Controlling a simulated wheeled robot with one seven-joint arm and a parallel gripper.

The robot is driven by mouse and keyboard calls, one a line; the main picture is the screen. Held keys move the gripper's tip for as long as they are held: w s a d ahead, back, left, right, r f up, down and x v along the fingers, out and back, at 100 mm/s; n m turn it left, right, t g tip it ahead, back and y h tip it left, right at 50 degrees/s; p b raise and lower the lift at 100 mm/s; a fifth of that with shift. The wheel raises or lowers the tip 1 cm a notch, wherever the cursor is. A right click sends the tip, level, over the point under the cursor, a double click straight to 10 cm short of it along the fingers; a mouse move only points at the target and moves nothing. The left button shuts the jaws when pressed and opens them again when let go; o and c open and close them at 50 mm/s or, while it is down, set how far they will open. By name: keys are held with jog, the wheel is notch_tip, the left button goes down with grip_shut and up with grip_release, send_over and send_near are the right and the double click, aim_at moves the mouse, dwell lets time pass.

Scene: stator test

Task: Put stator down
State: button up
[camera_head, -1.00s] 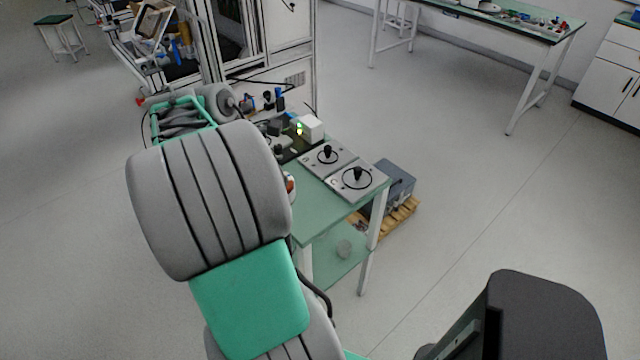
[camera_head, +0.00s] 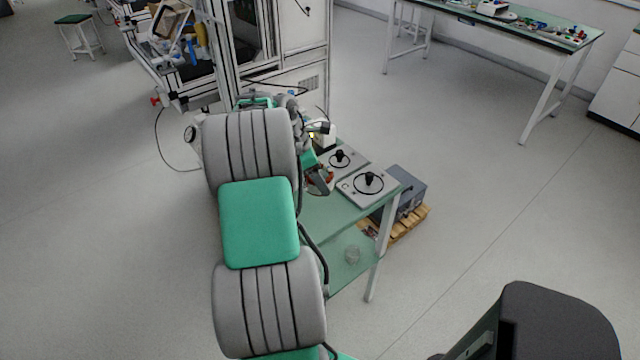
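My gripper (camera_head: 317,182) is small and partly hidden behind my arm, over the left part of the green-topped table (camera_head: 338,213). One dark finger shows, slanting down to the right. A small orange-red part (camera_head: 326,174), possibly the stator, shows right at the finger; most of it is covered. I cannot tell whether the fingers are closed on it or whether it rests on the tabletop. Two grey plates, a nearer one (camera_head: 354,194) and a farther one (camera_head: 353,157), lie to the right of the gripper, each with a black knob and ring.
A white box (camera_head: 325,138) stands behind the plates. A tall machine frame (camera_head: 322,60) rises behind the table. A grey-blue box (camera_head: 408,192) sits on a wooden pallet (camera_head: 412,228) at right. The table's front strip is bare.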

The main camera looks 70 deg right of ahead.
jog(key=shift+w+d+f, duration=0.1)
jog(key=shift+d+f, duration=0.1)
jog(key=shift+d, duration=0.1)
jog(key=shift+d+f, duration=0.1)
jog(key=shift+f, duration=1.5)
jog(key=shift+f, duration=0.1)
jog(key=o, duration=2.1)
jog(key=shift+f, duration=0.15)
